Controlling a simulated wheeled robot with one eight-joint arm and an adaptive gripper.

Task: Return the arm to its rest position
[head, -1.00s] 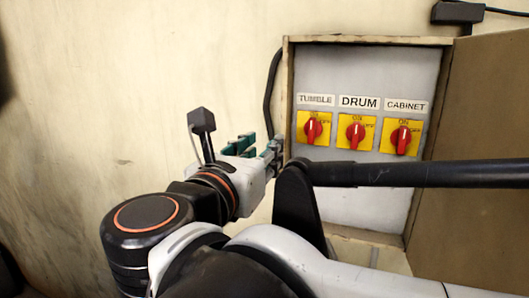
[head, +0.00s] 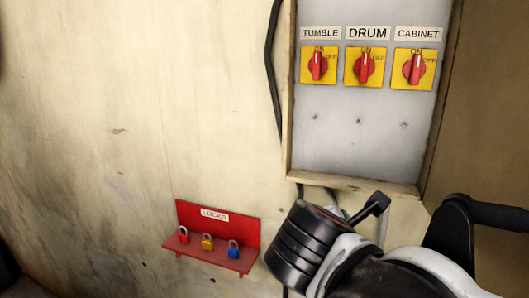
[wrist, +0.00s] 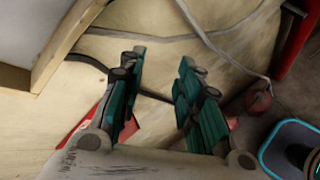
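My gripper (wrist: 155,95) shows in the wrist view with its two teal-padded fingers apart and nothing between them. It is open. In the head view my folded arm fills the lower right, and the gripper itself is hidden behind the arm links. The arm is below the switch cabinet (head: 358,150) and to the right of the red lock shelf (head: 210,252).
The cabinet holds three red rotary switches on yellow plates: TUMBLE (head: 318,66), DRUM (head: 366,67) and CABINET (head: 414,68). Its door (head: 490,120) stands open at right. Red, yellow and blue padlocks sit on the shelf. Cables hang below the cabinet. The left wall is clear.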

